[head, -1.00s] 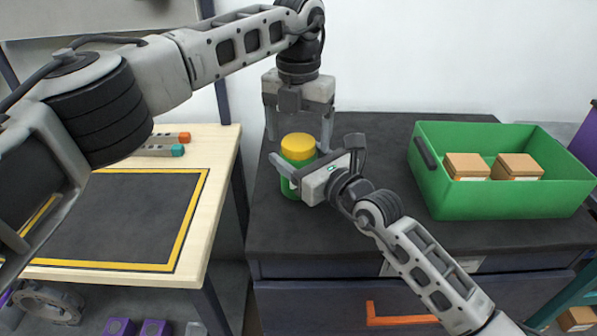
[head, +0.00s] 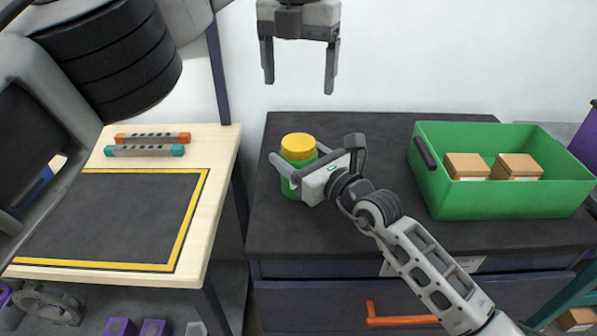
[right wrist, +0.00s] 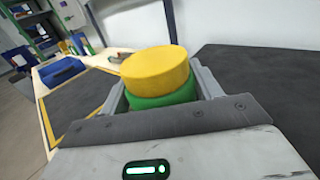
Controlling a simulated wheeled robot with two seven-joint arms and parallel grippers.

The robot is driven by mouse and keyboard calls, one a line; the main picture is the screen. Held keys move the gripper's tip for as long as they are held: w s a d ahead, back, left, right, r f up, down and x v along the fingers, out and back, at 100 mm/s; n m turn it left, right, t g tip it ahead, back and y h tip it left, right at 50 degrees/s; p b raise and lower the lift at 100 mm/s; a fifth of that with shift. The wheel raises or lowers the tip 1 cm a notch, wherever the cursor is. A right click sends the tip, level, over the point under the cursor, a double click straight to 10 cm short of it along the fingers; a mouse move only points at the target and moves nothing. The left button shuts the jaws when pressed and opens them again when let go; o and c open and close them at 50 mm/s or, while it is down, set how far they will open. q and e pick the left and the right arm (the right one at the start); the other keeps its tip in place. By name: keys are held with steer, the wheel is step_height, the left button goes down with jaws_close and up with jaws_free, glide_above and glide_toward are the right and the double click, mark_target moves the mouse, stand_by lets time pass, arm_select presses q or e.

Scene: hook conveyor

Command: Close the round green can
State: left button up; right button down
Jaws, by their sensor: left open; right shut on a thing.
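The round green can (head: 291,190) stands upright on the dark cabinet top, with a yellow lid (head: 298,146) sitting on its top. In the right wrist view the yellow lid (right wrist: 155,68) covers the top of the green can (right wrist: 162,98) and looks about level. My right gripper (head: 296,176) is shut on the can's body from the right side, below the lid. My left gripper (head: 298,85) is open and empty, raised well above the can and apart from the lid.
A green bin (head: 505,195) with two brown boxes stands to the right on the cabinet top (head: 375,150). A wooden table (head: 225,165) with a dark yellow-edged mat is at the left. The cabinet drawer (head: 350,300) has an orange handle.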

steer(key=shift+c, duration=1.2)
jaws_free()
steer(key=shift+d, duration=0.1)
steer(key=b+v, duration=0.1)
steer(key=v, duration=1.4)
steer(key=shift+s+d, duration=0.15)
steer(key=shift+s, duration=0.25)
